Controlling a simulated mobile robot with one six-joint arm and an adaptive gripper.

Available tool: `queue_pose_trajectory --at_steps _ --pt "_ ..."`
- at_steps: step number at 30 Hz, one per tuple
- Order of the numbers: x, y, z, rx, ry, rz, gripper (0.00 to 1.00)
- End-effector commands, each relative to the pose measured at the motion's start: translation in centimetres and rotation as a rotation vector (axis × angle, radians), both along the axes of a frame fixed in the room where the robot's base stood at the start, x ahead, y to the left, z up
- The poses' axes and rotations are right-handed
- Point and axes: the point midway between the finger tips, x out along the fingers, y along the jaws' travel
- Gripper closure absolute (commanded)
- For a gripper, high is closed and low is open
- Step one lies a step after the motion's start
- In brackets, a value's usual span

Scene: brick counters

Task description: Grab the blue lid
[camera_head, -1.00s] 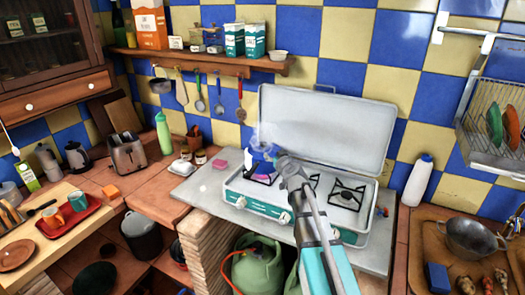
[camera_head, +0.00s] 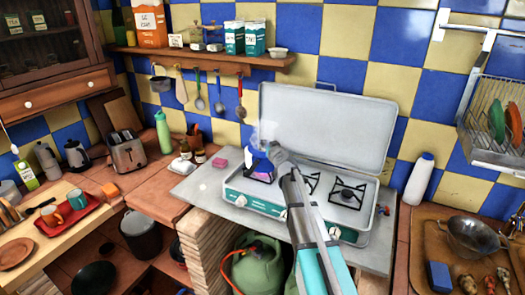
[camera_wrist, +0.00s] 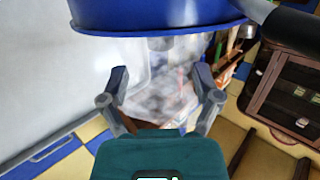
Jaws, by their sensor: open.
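A blue round piece of cookware (camera_head: 257,160) sits on the left burner of the camping stove, with steam above it. My gripper (camera_head: 274,152) is right beside it and partly covers it. In the wrist view, a blue rounded edge (camera_wrist: 160,24) fills the top, with a dark handle (camera_wrist: 295,28) to the right. I cannot tell whether this edge is the lid or the pan. My gripper's two fingers (camera_wrist: 160,80) are apart with nothing between them, just short of the blue edge.
The stove (camera_head: 290,208) has its grey cover (camera_head: 325,125) raised behind the burners. A pink block (camera_head: 221,164) lies on the grey slab to the left. A white bottle (camera_head: 418,180) stands to the right. A utensil shelf (camera_head: 200,60) hangs above.

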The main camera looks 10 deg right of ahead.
Motion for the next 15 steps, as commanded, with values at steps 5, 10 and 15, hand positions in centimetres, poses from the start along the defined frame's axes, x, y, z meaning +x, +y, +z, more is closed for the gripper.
queue_pose_trajectory --at_steps 5,10,15 --pt "0.53 0.09 -0.08 0.0 0.0 0.0 0.19" --pt "0.47 0.07 -0.07 0.0 0.0 0.0 0.19" --pt "0.73 0.09 -0.17 0.0 0.0 0.0 0.19"
